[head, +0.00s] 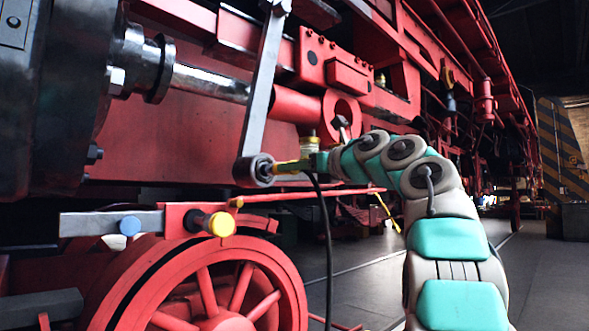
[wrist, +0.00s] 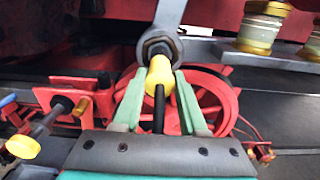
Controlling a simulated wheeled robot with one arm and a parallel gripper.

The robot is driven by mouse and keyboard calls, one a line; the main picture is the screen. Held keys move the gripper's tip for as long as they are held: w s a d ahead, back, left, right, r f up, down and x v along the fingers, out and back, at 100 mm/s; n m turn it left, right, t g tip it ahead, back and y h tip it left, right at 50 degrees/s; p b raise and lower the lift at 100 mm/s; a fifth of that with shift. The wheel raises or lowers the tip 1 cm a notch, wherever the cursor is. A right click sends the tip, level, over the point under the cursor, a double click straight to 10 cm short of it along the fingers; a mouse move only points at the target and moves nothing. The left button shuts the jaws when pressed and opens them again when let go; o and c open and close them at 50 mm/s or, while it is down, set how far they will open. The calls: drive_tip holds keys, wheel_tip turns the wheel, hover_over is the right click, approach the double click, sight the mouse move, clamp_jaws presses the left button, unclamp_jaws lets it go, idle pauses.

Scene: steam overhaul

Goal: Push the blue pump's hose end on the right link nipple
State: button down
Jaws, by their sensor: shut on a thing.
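My gripper (head: 318,162) is shut on a yellow hose end (head: 288,167) at the bottom of the grey link (head: 262,85). In the wrist view, the green fingers of my gripper (wrist: 157,82) stand on both sides of the yellow hose end (wrist: 159,72). A black hose (head: 326,235) hangs down from it. The hose end points at the link's round lower eye (head: 248,171), which also shows in the wrist view (wrist: 158,47). The hose end covers the nipple there, so I cannot tell how far it is on. The pump is not clearly seen.
A red spoked wheel (head: 213,290) stands below. A thin red rod (head: 335,190) runs just under my gripper. Yellow-based glass cups (wrist: 260,28) are at the upper right. Open floor lies right.

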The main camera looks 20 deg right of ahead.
drive_tip(key=shift+s, duration=0.1)
drive_tip(key=b+v, duration=0.1)
drive_tip(key=v, duration=0.3)
drive_tip(key=shift+s+d, duration=0.2)
drive_tip(key=shift+s, duration=0.1)
idle(0.4)
drive_tip(key=shift+f, duration=0.1)
